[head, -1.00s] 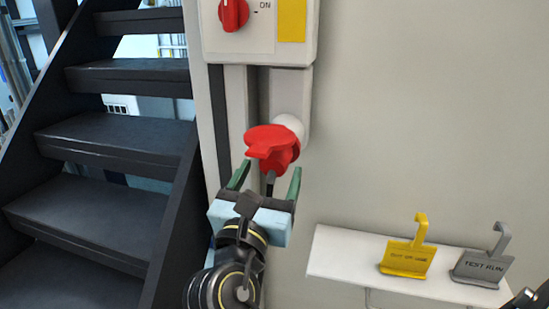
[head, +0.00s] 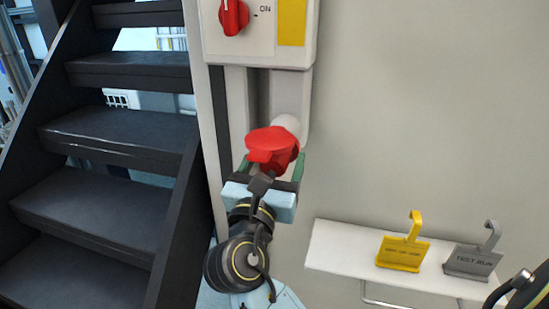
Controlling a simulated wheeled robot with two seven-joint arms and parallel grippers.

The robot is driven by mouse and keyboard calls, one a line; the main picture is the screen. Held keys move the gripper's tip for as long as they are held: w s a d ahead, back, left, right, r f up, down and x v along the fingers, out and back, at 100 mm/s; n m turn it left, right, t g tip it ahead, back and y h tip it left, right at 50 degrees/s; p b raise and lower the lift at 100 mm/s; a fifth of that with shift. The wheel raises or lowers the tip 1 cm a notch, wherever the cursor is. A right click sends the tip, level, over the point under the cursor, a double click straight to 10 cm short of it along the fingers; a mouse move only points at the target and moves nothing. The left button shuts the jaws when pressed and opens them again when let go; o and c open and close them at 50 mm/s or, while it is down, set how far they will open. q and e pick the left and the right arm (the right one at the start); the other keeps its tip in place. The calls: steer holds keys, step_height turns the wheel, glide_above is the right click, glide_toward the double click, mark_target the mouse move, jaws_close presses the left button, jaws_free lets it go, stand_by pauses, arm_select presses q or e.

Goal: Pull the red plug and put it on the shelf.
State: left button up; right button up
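The red plug (head: 272,143) sits in a white round socket (head: 287,124) under the switch box, on the wall column. My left gripper (head: 271,162) is just below and in front of it. Its green fingers are spread, one on each side of the plug's lower part. Whether they touch the plug cannot be told, as the plug hides part of them. The white shelf (head: 335,258) is on the wall at lower right, clear of the gripper. My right gripper is not in view; only a dark part of that arm shows at the lower right edge.
A yellow sign (head: 402,250) and a grey "TEST RUN" sign (head: 472,262) stand on the shelf; its left end is bare. The switch box (head: 272,48) with a red knob (head: 233,16) is above the plug. Dark stairs (head: 110,140) are on the left.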

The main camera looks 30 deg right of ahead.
mark_target(272, 169)
steer(key=shift+p, duration=0.5)
stand_by(0.7)
steer(key=shift+p, duration=0.4)
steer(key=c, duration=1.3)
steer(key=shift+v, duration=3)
